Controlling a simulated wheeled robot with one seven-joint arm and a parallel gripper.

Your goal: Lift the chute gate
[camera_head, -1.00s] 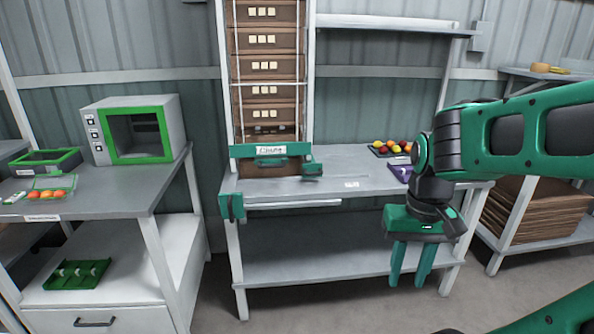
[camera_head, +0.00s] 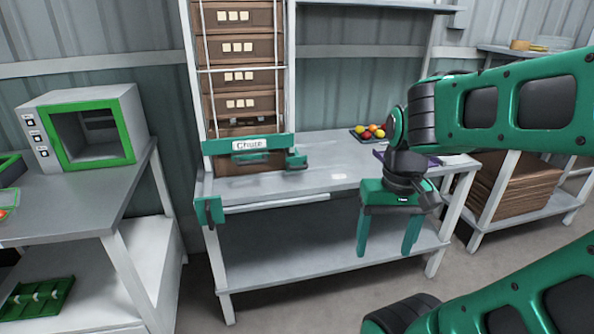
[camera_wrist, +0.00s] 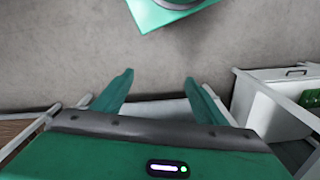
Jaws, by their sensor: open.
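The chute gate (camera_head: 222,146) is a green crossbar with a white label and a dark green handle (camera_head: 250,157). It sits low across the chute (camera_head: 199,72), in front of the lowest brown crate (camera_head: 238,133). My gripper (camera_head: 386,252) is in front of the table, right of the gate and apart from it. Its fingers point down, open and empty. In the wrist view my gripper's fingers (camera_wrist: 157,80) are spread above bare floor. The gate is not visible in the wrist view.
The grey table (camera_head: 300,181) under the chute is mostly clear. A tray of tomatoes (camera_head: 368,133) and a purple item (camera_head: 380,154) stand at its right. A green-framed box (camera_head: 128,130) stands on the left bench (camera_head: 95,183). Flattened cardboard (camera_head: 522,188) lies on the right shelf.

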